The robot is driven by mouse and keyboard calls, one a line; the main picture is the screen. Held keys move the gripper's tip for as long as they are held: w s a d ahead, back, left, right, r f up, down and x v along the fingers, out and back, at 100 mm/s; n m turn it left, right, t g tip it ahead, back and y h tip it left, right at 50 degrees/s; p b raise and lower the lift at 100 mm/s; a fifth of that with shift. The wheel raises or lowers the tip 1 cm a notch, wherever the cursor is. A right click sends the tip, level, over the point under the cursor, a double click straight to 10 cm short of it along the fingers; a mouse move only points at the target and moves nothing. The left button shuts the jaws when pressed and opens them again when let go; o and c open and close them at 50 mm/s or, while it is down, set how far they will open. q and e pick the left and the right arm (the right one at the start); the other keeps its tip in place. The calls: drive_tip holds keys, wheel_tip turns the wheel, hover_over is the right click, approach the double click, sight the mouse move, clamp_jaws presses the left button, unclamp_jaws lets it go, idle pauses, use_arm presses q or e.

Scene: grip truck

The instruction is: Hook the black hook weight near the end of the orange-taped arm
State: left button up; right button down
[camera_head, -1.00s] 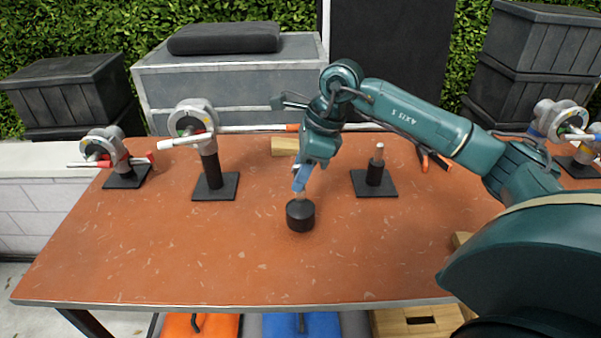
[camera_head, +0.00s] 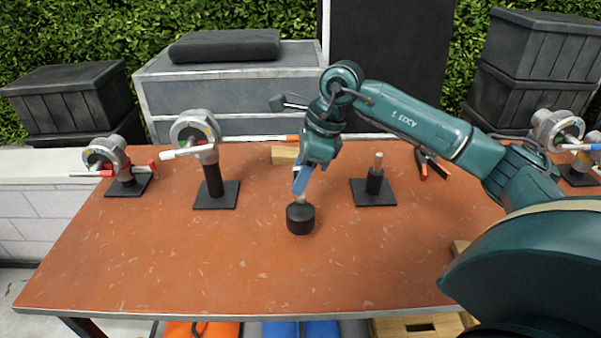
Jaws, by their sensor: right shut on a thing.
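The black hook weight (camera_head: 300,219) is a short dark cylinder over the middle of the table. My right gripper (camera_head: 301,183), with blue fingers, is shut on the top of the weight, and its hook is mostly hidden. I cannot tell whether the weight touches the table. The orange-taped arm (camera_head: 255,138) is a thin pale rod running right from the grip head (camera_head: 195,128) on the middle-left stand. Its orange tape (camera_head: 292,137) shows just left of my right wrist, behind and above the weight. My left gripper is not in view.
A second grip head (camera_head: 104,153) with red-ended arm stands at far left. A short post on a black base (camera_head: 373,192) stands right of the weight. A wooden block (camera_head: 285,155) and orange-handled clamp (camera_head: 432,165) lie behind. The front of the table (camera_head: 200,270) is clear.

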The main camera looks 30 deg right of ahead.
drive_tip(key=shift+r, duration=0.25)
wheel_tip(320, 180, up, 9)
drive_tip(key=p, duration=0.6)
drive_tip(key=shift+f, duration=0.2)
drive_tip(key=shift+r, duration=1.5)
drive_tip(key=shift+d+f, duration=0.1)
